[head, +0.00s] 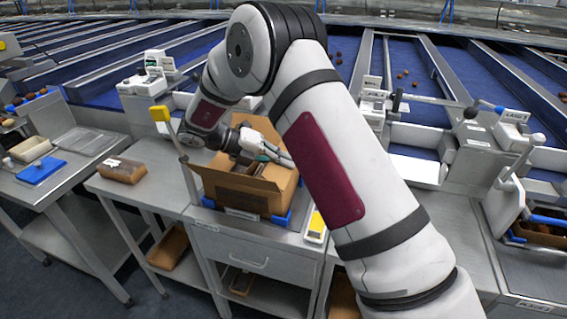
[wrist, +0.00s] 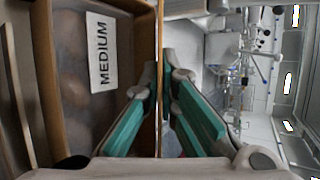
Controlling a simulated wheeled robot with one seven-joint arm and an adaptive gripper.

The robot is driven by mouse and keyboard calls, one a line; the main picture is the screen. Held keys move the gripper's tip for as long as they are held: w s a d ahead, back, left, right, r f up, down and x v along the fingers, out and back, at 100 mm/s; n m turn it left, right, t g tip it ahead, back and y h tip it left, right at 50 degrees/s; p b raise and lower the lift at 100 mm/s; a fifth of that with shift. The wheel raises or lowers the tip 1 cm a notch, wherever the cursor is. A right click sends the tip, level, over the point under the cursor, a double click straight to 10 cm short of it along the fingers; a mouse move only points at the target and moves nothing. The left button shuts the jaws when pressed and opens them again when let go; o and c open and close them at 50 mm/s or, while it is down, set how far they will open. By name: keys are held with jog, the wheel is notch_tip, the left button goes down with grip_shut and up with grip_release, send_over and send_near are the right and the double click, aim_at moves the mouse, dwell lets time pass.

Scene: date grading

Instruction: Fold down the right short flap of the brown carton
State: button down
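The brown carton (head: 235,200) stands open on the metal bench in the head view, its near flap slanting outward. My gripper (head: 288,159) reaches over the carton to its right side, fingers pointing right. In the wrist view, a thin cardboard flap (wrist: 160,25) runs edge-on between the fingertips of my gripper (wrist: 161,75). The fingertips are close together, one on each side of the flap, and look shut on it. I take it for the right short flap; my arm partly hides that side in the head view. A MEDIUM label (wrist: 101,52) shows left of the flap in the wrist view.
Blue corner holders (head: 280,220) sit around the carton's base. A small brown box (head: 122,171) sits further left, with bare bench between.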

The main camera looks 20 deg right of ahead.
jog(key=shift+f+h, duration=0.1)
jog(key=shift+h, duration=0.2)
jog(key=c, duration=1.9)
grip_release()
jog(key=shift+s+d+r+t+y+p, duration=0.2)
jog(key=shift+r+y+p, duration=0.15)
jog(key=shift+y+p, duration=0.25)
jog(key=shift+s+d+r+t+y+p, duration=0.1)
jog(key=shift+r+t+y+p, duration=0.2)
jog(key=shift+p, duration=0.35)
jog(key=y+p, duration=0.1)
jog(key=p, duration=0.1)
jog(key=m+t+y, duration=0.1)
jog(key=shift+s+d+r+y+p, duration=0.25)
jog(key=shift+d+y+p, duration=0.05)
jog(key=shift+p, duration=0.1)
jog(key=shift+w+a+r+y, duration=0.1)
jog(key=shift+a+r+y, duration=0.1)
jog(key=shift+y, duration=0.1)
jog(key=b+v, duration=0.1)
jog(key=v, duration=1.2)
jog(key=shift+a+f, duration=0.15)
jog(key=shift+a, duration=0.05)
